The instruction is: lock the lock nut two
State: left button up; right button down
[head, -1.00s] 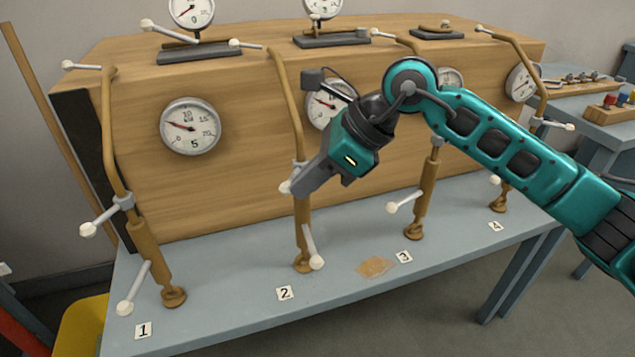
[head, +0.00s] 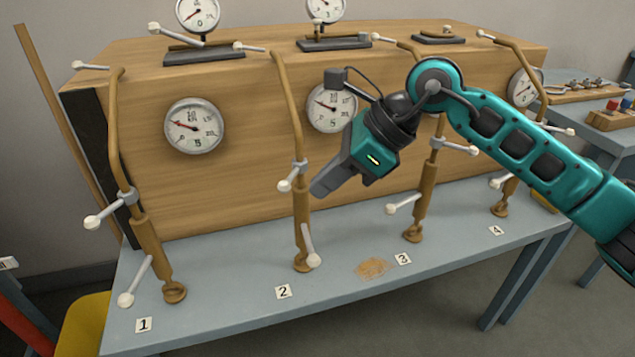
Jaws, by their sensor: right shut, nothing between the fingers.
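Lock nut two (head: 298,168) is the grey collar on the brown upright pipe behind label 2 (head: 284,291). Its short lever ends in a white knob (head: 284,185) that points down and to the left. Below it, a second white-ended lever (head: 309,245) hangs on the thicker lower part of the same pipe. My right gripper (head: 318,190) is shut and empty, just right of the pipe in the picture, with a small gap between its tips and the nut's lever. My left gripper is not in view.
Similar pipes with levers stand behind label 1 (head: 144,324), label 3 (head: 403,258) and label 4 (head: 495,230). A wooden cabinet with gauges (head: 194,126) rises behind them. A brown patch (head: 372,268) marks the grey bench (head: 225,310). The bench front is mostly clear.

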jog(key=s+p+v, duration=0.1)
jog(key=v, duration=0.9)
jog(key=shift+s, duration=0.2)
jog(key=shift+d, duration=0.1)
